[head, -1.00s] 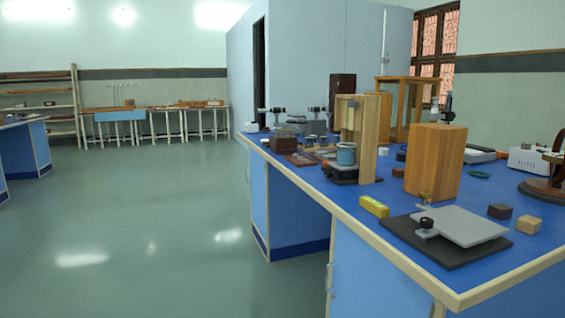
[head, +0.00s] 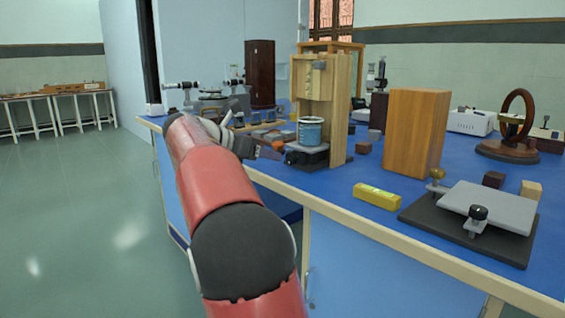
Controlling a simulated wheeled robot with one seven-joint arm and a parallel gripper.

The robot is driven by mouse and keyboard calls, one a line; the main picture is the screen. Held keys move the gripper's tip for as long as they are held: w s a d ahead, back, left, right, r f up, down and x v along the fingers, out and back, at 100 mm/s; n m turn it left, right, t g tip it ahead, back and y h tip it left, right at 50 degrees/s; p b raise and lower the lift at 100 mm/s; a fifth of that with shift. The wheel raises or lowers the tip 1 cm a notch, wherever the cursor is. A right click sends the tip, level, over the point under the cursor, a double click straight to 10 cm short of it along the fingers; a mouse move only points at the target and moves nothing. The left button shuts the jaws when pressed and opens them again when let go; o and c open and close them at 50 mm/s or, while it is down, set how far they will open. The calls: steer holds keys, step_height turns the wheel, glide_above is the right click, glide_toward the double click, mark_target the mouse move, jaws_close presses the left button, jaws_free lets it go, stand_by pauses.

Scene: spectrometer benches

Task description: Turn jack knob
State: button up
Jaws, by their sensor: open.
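A small dark jack (head: 307,158) with a pale top stands near the bench's front edge. A blue-and-white round container (head: 311,131) rests on it, in front of an upright wooden stand. A dark knob-like part (head: 291,157) shows at its left side, small and hard to make out. My gripper (head: 268,152) is open, just left of the jack, with its fingers seen small and partly behind my wrist. I cannot tell whether it touches the knob. My red arm covers part of the bench's front edge.
A wooden stand (head: 336,112) rises behind the jack. A wooden block (head: 416,130), a yellow box (head: 377,196) and a grey plate on a black base (head: 420,216) with a black knob (head: 478,213) stand to the right. Optical instruments (head: 212,98) sit behind my wrist.

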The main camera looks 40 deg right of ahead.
mark_target(289, 158)
steer(key=x, duration=0.5)
steer(key=b+x, duration=0.1)
steer(key=x, duration=0.2)
steer(key=shift+w+d+r, duration=0.15)
steer(key=shift+d+r, duration=0.05)
steer(key=shift+r, duration=0.15)
steer(key=c, duration=1)
